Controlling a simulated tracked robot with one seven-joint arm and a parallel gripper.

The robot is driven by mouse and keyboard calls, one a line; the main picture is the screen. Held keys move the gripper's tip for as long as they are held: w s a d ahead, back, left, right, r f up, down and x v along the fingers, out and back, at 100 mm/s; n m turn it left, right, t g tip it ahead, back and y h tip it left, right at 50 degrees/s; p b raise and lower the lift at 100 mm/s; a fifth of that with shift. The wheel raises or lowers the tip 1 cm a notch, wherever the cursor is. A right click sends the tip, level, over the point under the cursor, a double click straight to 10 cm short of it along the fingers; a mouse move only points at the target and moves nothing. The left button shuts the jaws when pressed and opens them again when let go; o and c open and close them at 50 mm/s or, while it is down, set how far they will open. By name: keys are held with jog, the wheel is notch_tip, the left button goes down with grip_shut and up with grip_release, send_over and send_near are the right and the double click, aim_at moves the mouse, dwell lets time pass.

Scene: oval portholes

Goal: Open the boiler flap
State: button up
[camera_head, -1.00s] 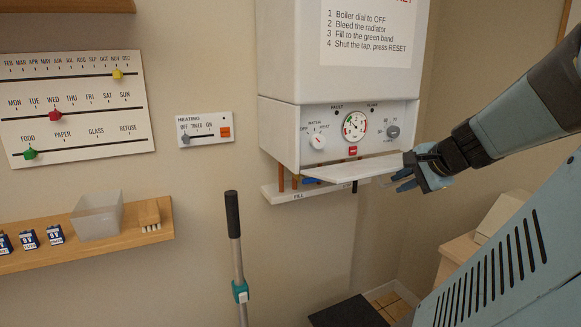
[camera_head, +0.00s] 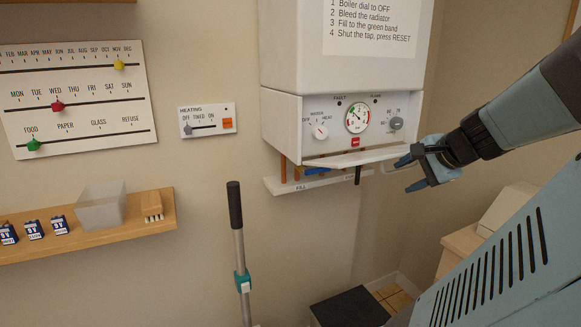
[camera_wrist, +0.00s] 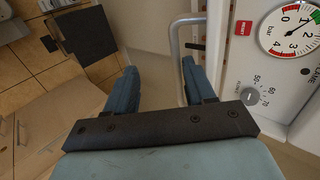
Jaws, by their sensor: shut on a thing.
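The boiler flap (camera_head: 350,158) is a white panel under the boiler's control face, seen nearly edge-on as it stands out from the casing. Its pale bar handle (camera_wrist: 175,45) shows as a loop in the wrist view, running down to the right-hand finger. My gripper (camera_head: 408,174) is at the right end of the flap, and it also shows in the wrist view (camera_wrist: 160,85). It is shut on the handle, with the blue fingers still some way apart. The exact contact is partly hidden by the finger.
The boiler (camera_head: 345,120) has dials and a gauge above the flap. Pipes and a fill shelf (camera_head: 315,183) lie below it. A pole with a black grip (camera_head: 235,215) stands in front. A wooden shelf (camera_head: 90,235) is on the left wall.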

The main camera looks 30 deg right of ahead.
jog(key=v, duration=1.3)
jog(key=shift+s, duration=0.2)
jog(key=shift+f, duration=0.2)
